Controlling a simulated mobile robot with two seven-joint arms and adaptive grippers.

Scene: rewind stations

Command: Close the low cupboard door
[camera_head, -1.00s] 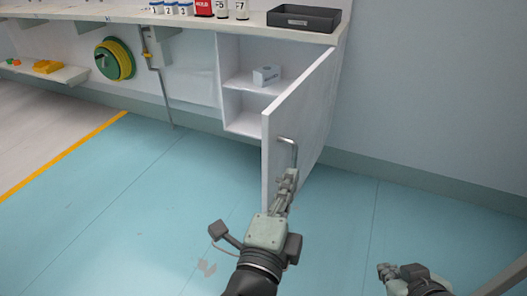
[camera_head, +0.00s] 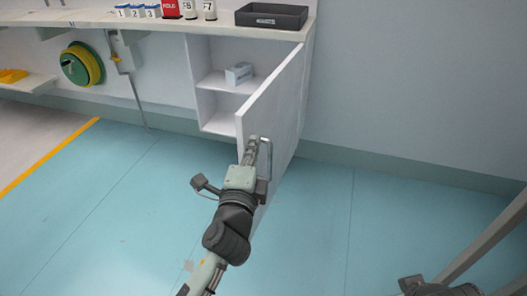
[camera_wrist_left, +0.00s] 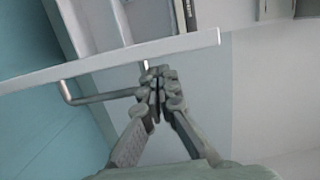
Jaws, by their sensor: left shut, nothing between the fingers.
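The low cupboard door (camera_head: 275,112) stands wide open, swung out toward me from the cupboard (camera_head: 207,97) under the counter. Its bar handle (camera_head: 267,158) is near the free edge. My left gripper (camera_head: 252,142) is shut and empty, in front of the door's free edge, close to the handle. In the left wrist view, the shut fingertips (camera_wrist_left: 157,80) overlap one end of the handle (camera_wrist_left: 100,97), just below the white door edge (camera_wrist_left: 130,57). I cannot tell whether they touch it. My right gripper (camera_head: 412,284) is partly cut off at the bottom right; its fingers are unclear.
A small box (camera_head: 239,73) sits on the cupboard's shelf. A dark tray (camera_head: 271,20) and several labelled containers stand on the counter above. A green and yellow hose reel (camera_head: 82,65) hangs on the left. The blue floor (camera_head: 110,190) around the door is clear.

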